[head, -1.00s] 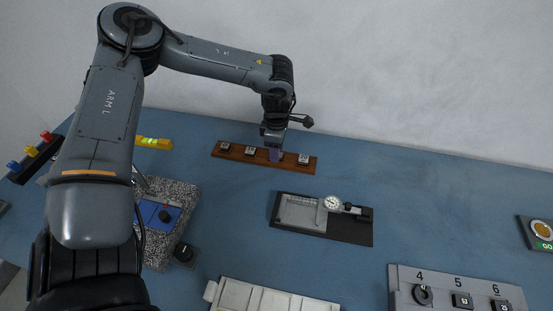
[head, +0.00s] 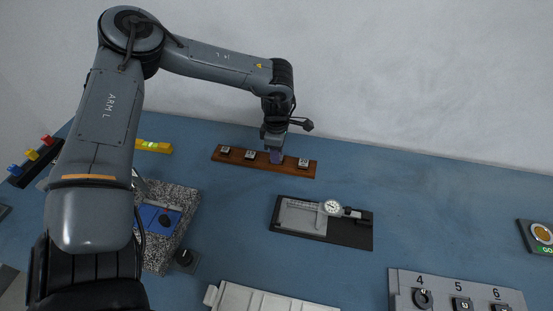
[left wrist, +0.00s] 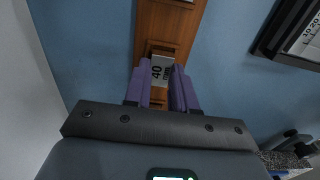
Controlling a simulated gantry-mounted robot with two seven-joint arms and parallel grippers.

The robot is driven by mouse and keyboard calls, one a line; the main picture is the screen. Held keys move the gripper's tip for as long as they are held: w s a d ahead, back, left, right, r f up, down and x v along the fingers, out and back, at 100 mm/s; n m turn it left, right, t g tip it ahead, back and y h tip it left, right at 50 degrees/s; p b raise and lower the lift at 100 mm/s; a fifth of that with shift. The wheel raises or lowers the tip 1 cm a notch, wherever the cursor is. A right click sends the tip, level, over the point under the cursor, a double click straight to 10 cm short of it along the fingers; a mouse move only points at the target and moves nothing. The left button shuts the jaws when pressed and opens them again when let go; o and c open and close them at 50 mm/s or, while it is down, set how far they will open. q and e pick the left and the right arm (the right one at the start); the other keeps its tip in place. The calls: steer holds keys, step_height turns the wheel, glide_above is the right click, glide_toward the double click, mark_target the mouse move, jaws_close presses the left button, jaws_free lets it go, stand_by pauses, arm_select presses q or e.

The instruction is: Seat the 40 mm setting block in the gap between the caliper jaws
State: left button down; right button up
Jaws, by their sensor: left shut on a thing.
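The 40 mm setting block (left wrist: 160,71), a grey block marked "40", sits between the purple fingers of my left gripper (left wrist: 163,84) in the left wrist view. The gripper is shut on it, at the wooden rack (left wrist: 169,28). I cannot tell whether the block is clear of its slot. In the head view the left gripper (head: 276,157) is at the rack (head: 236,157), and its fingers hide the block there. The dial caliper (head: 332,207) lies in a black tray (head: 350,235) in front and to the right. My right gripper is not in view.
A speckled granite block (head: 155,253) is at left, a pale tray (head: 265,301) at the front, and a numbered panel (head: 456,284) at front right.

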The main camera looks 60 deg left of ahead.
arm_select(q)
steer(key=shift+r+p, duration=1.4)
steer(key=shift+r, duration=0.85)
